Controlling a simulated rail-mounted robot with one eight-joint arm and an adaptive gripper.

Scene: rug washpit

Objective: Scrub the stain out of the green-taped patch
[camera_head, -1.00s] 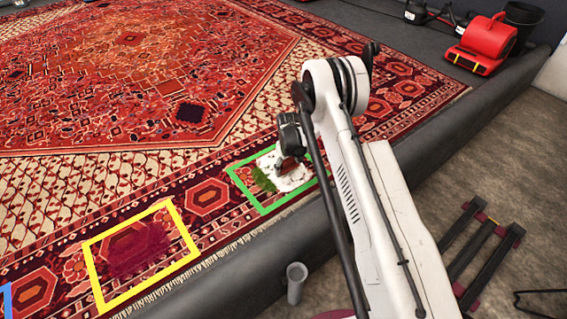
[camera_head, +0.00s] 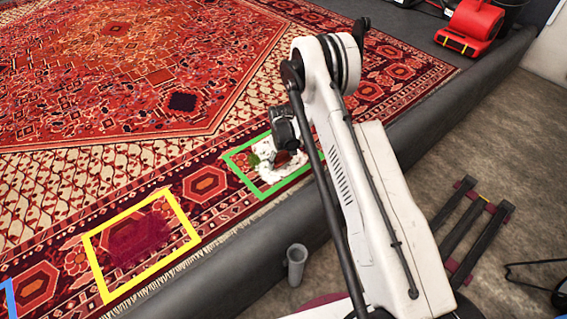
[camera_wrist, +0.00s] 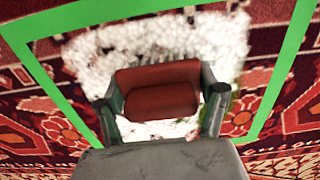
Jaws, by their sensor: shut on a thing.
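The green-taped patch (camera_head: 244,182) lies near the rug's front edge, and its tape (camera_wrist: 272,95) frames the wrist view. White foam (camera_head: 268,174) covers much of the patch, and it also shows in the wrist view (camera_wrist: 215,38). My gripper (camera_wrist: 161,98) is shut on a reddish-brown brush (camera_wrist: 160,82) with dark bristles. The brush (camera_head: 283,159) is down in the foam, inside the tape; I cannot see the bristle contact.
A yellow-taped patch (camera_head: 97,262) with a dark purple stain lies to the left, and blue tape (camera_head: 9,296) beyond it. A dark raised curb (camera_head: 225,283) borders the rug. A grey cup (camera_head: 296,264) stands by the curb. A red blower (camera_head: 472,27) sits far right.

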